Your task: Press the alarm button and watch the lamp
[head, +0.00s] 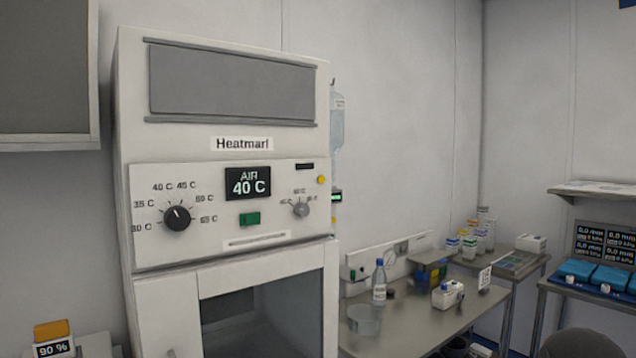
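A tall white cabinet labelled "Heatmarl" (242,143) stands left of centre. Its control panel (150,250) carries a green rectangular button (250,219) below a dark display (248,183) reading "AIR 40 C". A small round yellow lamp or button (321,180) sits at the panel's upper right; I cannot tell which it is, nor whether it is lit. A black dial (177,218) is on the left and a smaller grey dial (300,209) on the right. No part is labelled as the alarm. My gripper is not in view.
A metal table (430,325) to the right holds a bottle (379,284), a glass dish (364,320) and small boxes. An orange-topped "90 %" device (53,340) is lower left. A grey rounded shape (580,344) shows at the bottom edge.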

